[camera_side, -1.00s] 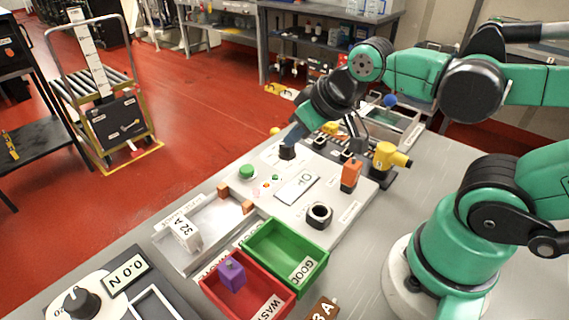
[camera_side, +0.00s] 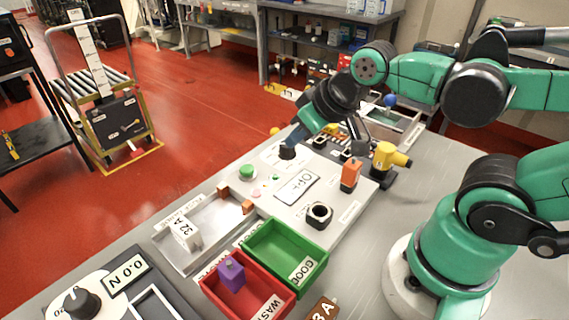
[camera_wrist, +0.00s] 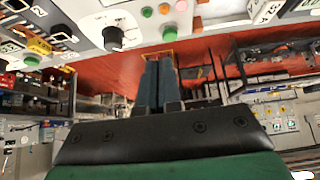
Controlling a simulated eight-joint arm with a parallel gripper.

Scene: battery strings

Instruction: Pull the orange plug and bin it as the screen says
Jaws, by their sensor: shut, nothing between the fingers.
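The orange plug (camera_side: 351,174) stands upright on the light panel (camera_side: 335,205), near its right edge in the side view. The screen (camera_side: 297,186) on the panel appears to read OFF. The green bin (camera_side: 318,247), marked GOOD, looks empty. The red bin (camera_side: 248,309), with a label starting WAS, holds a purple plug (camera_side: 231,274). My gripper (camera_side: 293,139) is shut and empty, just above or at the black knob (camera_side: 287,153); contact cannot be told. The wrist view shows my shut fingers (camera_wrist: 158,84) and the knob (camera_wrist: 113,39) to their upper left.
A yellow tool-shaped piece (camera_side: 388,160) stands right of the orange plug. A black ring socket (camera_side: 319,214) and a green button (camera_side: 246,172) are on the panel. A metal tray (camera_side: 205,232) with a white block marked 32 A (camera_side: 185,232) lies to the left.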

